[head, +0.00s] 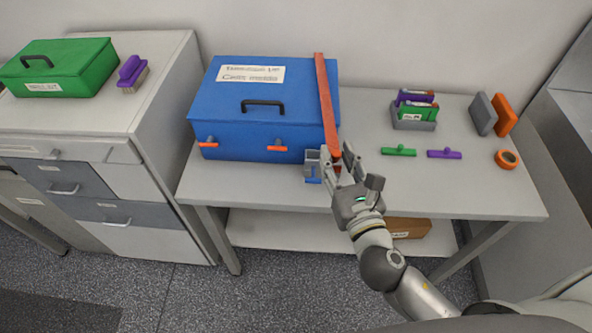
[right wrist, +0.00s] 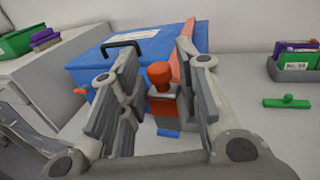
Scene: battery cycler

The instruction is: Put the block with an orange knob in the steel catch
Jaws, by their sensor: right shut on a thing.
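The block with an orange knob (right wrist: 160,75) stands upright between the fingers of my right gripper (right wrist: 158,95) in the right wrist view. My right gripper is shut on it. In the head view, my right gripper (head: 342,170) is at the table's front edge, just right of the blue box's front corner, and its fingers mostly hide the block. A small grey steel catch (head: 313,158) with blue parts is just left of the fingers. How the block sits relative to the catch is unclear. My left gripper is not in view.
A blue box (head: 230,120) with orange latches stands on the grey table (head: 460,185). A long orange-red bar (head: 326,100) lies across its right end. To the right are a grey holder (head: 414,124), green (head: 398,152) and purple (head: 444,154) handled pieces and an orange ring (head: 507,159).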

